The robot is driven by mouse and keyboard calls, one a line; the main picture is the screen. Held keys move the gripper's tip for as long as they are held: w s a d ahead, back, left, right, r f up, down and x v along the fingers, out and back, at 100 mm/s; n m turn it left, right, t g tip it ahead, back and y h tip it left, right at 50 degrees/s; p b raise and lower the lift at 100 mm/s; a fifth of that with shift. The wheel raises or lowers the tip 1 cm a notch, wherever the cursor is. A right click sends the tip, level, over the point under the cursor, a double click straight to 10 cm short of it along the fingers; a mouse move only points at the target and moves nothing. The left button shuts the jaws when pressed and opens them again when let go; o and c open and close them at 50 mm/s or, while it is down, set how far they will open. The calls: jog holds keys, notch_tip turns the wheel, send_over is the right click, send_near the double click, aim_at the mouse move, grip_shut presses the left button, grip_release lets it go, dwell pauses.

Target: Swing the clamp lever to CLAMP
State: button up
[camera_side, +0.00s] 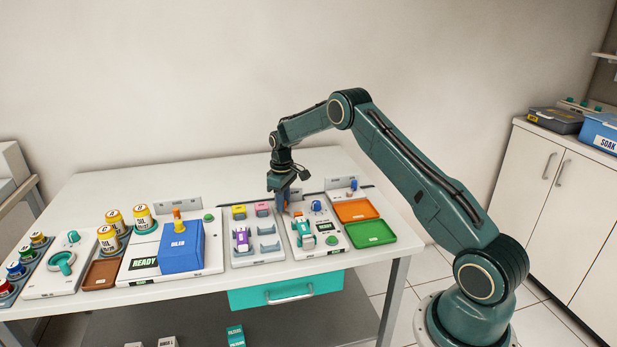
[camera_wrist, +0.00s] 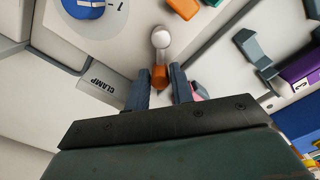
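The clamp lever, a pale rod with a rounded end (camera_wrist: 161,38) and an orange grip, shows in the wrist view. Its orange part (camera_wrist: 160,77) lies between the two blue-grey fingers of my gripper (camera_wrist: 161,80). A gap seems to show beside the orange part, so the fingers look open around it; contact is unclear. The CLAMP label (camera_wrist: 103,85) is on a grey plate to the left of the fingers. In the side view, my gripper (camera_side: 282,207) points down at the back left of the white panel (camera_side: 335,246), largely hiding the lever.
A blue knob (camera_side: 317,206) and a teal-and-white piece (camera_side: 303,231) are on the same panel. A rack with a purple piece (camera_side: 242,239) stands to its left. Orange (camera_side: 356,210) and green (camera_side: 369,233) trays lie to its right. A blue box (camera_side: 181,247) stands further left.

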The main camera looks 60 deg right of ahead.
aim_at(298, 209)
grip_shut()
jog(key=shift+d+m, duration=0.1)
jog(key=shift+m, duration=0.3)
jog(key=shift+s+d+m, duration=0.15)
jog(key=shift+d+m, duration=0.3)
jog(key=shift+m, duration=0.75)
jog(key=m, duration=0.1)
jog(key=d+m, duration=0.1)
jog(key=m, duration=0.1)
jog(key=shift+s+m, duration=0.3)
jog(key=shift+s, duration=0.05)
jog(key=m, duration=0.2)
jog(key=s+d+m, duration=0.1)
jog(key=m, duration=0.1)
jog(key=shift+s, duration=0.1)
jog(key=shift+s+d+m, duration=0.1)
jog(key=shift+s+m, duration=0.15)
jog(key=shift+m, duration=0.55)
jog(key=shift+s+m, duration=0.2)
jog(key=shift+m, duration=0.6)
